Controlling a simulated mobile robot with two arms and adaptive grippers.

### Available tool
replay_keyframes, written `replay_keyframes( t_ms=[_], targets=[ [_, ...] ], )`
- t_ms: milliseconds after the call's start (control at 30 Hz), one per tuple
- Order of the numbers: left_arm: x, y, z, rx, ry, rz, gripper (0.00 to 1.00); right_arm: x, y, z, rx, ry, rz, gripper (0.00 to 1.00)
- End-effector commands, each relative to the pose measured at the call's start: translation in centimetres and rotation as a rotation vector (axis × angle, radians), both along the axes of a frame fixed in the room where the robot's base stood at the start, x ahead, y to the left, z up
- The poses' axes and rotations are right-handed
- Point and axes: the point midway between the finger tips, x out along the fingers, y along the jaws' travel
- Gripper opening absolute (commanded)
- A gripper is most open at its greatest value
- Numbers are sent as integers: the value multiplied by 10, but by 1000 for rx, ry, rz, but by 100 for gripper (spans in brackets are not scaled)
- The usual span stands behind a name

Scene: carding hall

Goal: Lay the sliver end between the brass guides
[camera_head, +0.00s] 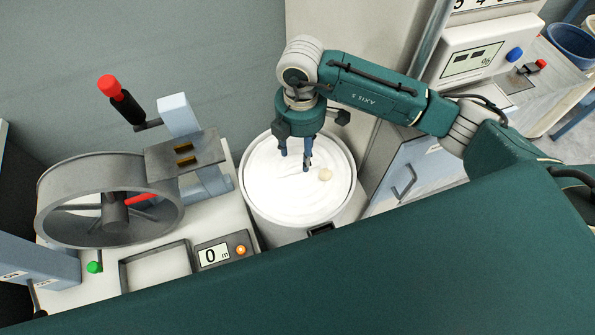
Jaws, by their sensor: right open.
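The brass guides (185,154) are two small brass blocks on a grey plate, beside the large wheel at the left. The white sliver (285,195) fills a round can (249,203) in the middle. A small beige round end (325,175) shows on the sliver's surface, which I take for the sliver end. My right gripper (295,160) points down over the can, open, with its fingertips just left of the beige end. I cannot tell whether the fingers touch the sliver. No sliver lies between the guides. My left gripper is not in view.
The large grey wheel (60,187) has a red-knobbed crank (124,105) near it. A counter (222,252) reading 0 and an empty tray (158,268) sit in front. A blue-grey cabinet with a handle (404,181) stands right of the can.

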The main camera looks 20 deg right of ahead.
Motion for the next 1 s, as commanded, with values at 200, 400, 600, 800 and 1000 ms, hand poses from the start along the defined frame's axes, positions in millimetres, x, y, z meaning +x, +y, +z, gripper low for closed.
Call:
replay_keyframes(
  t_ms=[200, 400, 600, 800, 1000],
  targets=[
    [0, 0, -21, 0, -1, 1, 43, -2, 0, -30, -1, 2, 1, 49],
    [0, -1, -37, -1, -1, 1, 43, -2, 0, -51, 0, 0, 2, 49],
    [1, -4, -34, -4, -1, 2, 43, -2, 0, -49, 0, 0, 2, 49],
    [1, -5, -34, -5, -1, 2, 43, -2, 0, -49, 0, 0, 2, 9],
    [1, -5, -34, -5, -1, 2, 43, -2, 0, -49, 0, 0, 2, 5]
  ],
)
